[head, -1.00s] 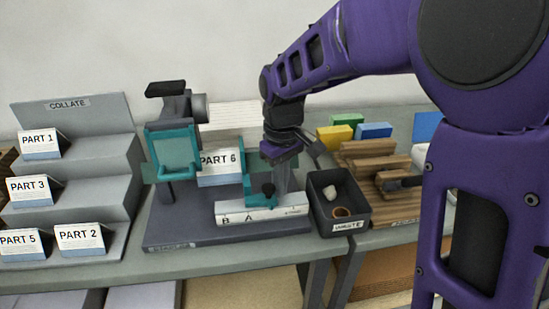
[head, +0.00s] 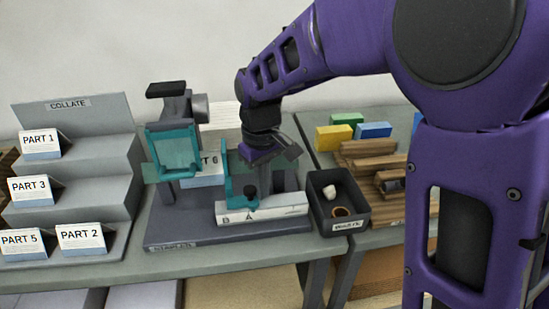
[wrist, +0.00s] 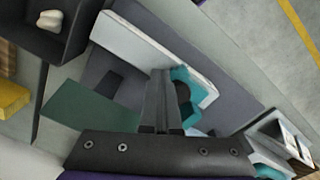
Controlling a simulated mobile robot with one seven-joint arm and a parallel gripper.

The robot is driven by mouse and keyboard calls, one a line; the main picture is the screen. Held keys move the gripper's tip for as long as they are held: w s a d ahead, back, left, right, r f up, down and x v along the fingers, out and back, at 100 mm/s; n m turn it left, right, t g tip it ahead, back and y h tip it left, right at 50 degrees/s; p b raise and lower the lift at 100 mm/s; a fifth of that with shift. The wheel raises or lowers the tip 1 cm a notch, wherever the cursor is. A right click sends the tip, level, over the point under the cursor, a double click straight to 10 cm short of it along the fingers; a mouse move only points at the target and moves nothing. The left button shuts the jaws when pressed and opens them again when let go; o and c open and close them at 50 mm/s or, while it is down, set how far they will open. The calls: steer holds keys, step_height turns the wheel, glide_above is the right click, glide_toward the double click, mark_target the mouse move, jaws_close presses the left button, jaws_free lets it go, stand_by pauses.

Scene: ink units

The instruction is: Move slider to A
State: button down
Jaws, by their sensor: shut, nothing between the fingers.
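The slider is a teal block with a black knob (head: 250,190) on a white rail (head: 285,211) marked B and A. The slider stands just above the A mark, with B to its left. My gripper (head: 266,188) is shut and empty, pointing down at the slider's right side. In the wrist view the shut fingers (wrist: 161,100) are right beside the teal slider (wrist: 196,92) and seem to touch it. The rail (wrist: 140,42) also shows there.
The rail lies on a grey base labelled STAPLER, in front of a teal-and-grey stapler (head: 172,150). A PART 6 card (head: 205,178) stands behind. A black waste bin (head: 338,226) is close on the right. Collate steps (head: 75,128) with part cards stand left.

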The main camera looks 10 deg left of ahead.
steer(key=shift+s+a, duration=0.15)
steer(key=shift+a, duration=0.25)
steer(key=shift+d, duration=0.1)
steer(key=shift+w+d+r+p, duration=0.1)
steer(key=shift+w+d+p, duration=0.15)
steer(key=shift+d, duration=0.3)
step_height(320, 180, up, 7)
steer(key=p, duration=0.5)
steer(key=shift+p, duration=0.4)
